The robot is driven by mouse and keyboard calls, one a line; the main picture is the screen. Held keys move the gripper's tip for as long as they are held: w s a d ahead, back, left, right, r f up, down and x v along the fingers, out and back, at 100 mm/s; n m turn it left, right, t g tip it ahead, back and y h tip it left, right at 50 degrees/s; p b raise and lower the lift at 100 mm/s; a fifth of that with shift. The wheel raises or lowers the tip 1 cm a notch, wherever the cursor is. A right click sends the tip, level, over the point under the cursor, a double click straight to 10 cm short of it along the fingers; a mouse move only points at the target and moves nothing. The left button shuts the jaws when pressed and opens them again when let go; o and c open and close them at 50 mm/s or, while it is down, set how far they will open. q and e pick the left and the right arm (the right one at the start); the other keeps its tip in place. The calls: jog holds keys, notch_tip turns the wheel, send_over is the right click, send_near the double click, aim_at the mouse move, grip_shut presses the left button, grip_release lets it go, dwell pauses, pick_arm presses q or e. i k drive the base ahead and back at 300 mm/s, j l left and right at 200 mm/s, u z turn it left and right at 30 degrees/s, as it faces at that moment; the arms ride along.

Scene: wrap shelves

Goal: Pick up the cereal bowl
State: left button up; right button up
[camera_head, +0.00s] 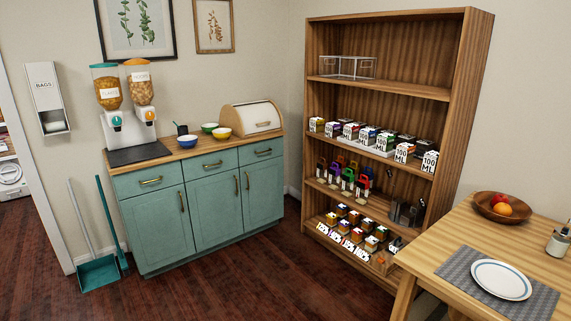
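Three small bowls stand on the wooden top of the teal cabinet (200,188) at the left: a blue bowl (187,142), a green bowl (209,127) and a yellow bowl (221,133). I cannot tell which one is the cereal bowl. They sit upright, between a cereal dispenser (128,128) with two filled hoppers and a bread box (252,119). The bowls' insides look pale and show little detail. Neither of my grippers is in view.
A tall wooden shelf (468,90) with rows of small goods stands right of the cabinet. A dining table (435,245) with a plate (500,279) and a fruit bowl (484,201) fills the front right. A teal dustpan (99,273) stands at the cabinet's left. The floor before the cabinet is clear.

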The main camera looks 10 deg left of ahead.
aim_at(222, 135)
jog(key=i+j+u, duration=0.15)
jog(key=i+u, duration=0.2)
jog(key=i, duration=0.15)
jog(key=i+u, duration=0.75)
jog(key=i, duration=0.2)
